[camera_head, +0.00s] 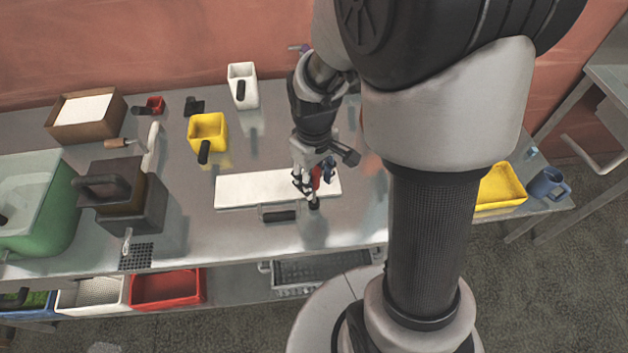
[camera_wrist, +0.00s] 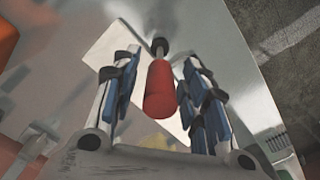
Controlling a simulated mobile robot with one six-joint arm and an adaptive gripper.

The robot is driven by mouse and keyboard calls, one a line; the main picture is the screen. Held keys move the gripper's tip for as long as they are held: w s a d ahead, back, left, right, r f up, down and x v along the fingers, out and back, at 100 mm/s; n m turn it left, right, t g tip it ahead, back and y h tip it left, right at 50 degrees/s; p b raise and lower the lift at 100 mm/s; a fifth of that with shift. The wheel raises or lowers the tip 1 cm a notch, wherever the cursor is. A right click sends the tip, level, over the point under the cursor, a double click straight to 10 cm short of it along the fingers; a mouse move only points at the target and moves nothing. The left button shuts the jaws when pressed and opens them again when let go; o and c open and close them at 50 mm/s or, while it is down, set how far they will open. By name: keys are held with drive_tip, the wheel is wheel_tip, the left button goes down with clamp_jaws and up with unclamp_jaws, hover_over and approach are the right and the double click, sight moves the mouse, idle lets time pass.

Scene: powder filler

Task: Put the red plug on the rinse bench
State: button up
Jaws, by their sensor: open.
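The red plug (camera_wrist: 160,92) is a red cylinder with a dark knob at its far end. In the wrist view it lies between the two fingers of my gripper (camera_wrist: 157,66), with a gap visible on the right side. In the head view only a little of the red plug (camera_head: 316,177) shows among the fingers. My gripper (camera_head: 314,184) is open, pointing down at the right part of a white slab (camera_head: 245,188). I cannot tell whether the plug touches the slab. No surface is clearly identifiable as the rinse bench.
On the metal table stand a yellow bin (camera_head: 208,130), a white bin (camera_head: 242,85), a brown box (camera_head: 85,112), a dark block (camera_head: 120,200) and a green tub (camera_head: 40,215). A yellow tray (camera_head: 500,187) and blue mug (camera_head: 547,184) are at right. A red tray (camera_head: 168,288) is below.

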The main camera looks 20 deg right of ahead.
wheel_tip(320, 180, up, 10)
drive_tip(key=shift+s+r+p, duration=0.1)
drive_tip(key=shift+p, duration=1.1)
drive_tip(key=s+a+r+m+t, duration=0.3)
drive_tip(key=s+r+m+t, duration=0.1)
drive_tip(key=s+r, duration=0.7)
drive_tip(key=s, duration=0.3)
drive_tip(key=shift+a+r+t, duration=0.15)
drive_tip(key=shift+t, duration=0.15)
wheel_tip(320, 180, down, 3)
drive_tip(key=b, duration=0.2)
drive_tip(key=shift+r+b, duration=0.15)
drive_tip(key=shift+b, duration=0.2)
drive_tip(key=shift+r, duration=0.2)
drive_tip(key=shift+c, duration=0.5)
drive_tip(key=shift+a, duration=0.15)
drive_tip(key=shift+c, duration=0.4)
